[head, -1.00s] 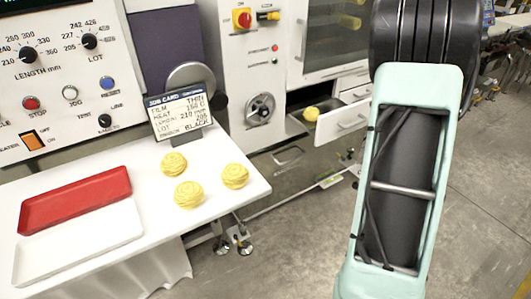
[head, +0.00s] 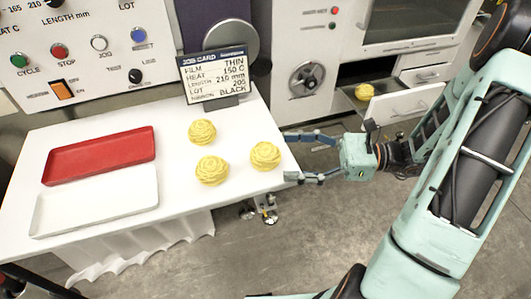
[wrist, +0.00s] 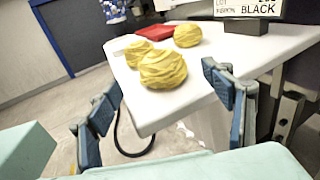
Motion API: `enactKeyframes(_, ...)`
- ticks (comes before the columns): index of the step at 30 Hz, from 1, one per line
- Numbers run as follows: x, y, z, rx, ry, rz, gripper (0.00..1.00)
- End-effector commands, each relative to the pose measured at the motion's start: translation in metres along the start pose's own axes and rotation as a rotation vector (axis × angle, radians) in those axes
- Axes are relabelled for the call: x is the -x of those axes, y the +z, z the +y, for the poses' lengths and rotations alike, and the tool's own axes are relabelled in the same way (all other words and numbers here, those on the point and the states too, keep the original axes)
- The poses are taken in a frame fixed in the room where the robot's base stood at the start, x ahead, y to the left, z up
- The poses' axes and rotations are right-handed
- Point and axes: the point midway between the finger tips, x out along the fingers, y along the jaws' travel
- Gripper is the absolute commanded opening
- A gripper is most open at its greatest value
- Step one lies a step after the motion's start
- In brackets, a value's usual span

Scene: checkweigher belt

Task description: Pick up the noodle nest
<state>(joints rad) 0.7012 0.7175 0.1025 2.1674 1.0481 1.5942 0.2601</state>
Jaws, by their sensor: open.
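Three yellow noodle nests lie on the white table (head: 110,225): a back one (head: 202,132), a front one (head: 212,170) and a right one (head: 265,155) near the table's right edge. My gripper (head: 289,157) is open and empty at that edge, just right of the right nest, its fingers pointing towards it. In the wrist view the nearest nest (wrist: 163,69) sits ahead between the spread fingers (wrist: 160,85), apart from them. The two other nests (wrist: 188,36) (wrist: 138,53) are behind it.
A red tray (head: 100,156) and a white tray (head: 95,205) lie on the table's left. A job card (head: 213,75) stands behind the nests. Another yellow nest (head: 364,91) lies in an open drawer (head: 405,103) at the back right.

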Motion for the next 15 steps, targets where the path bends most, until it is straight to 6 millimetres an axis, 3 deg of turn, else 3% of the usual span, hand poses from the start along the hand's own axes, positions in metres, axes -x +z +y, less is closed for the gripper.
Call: enactKeyframes(15,-0.062,0.003,-0.001,0.001,0.001,0.003,0.74)
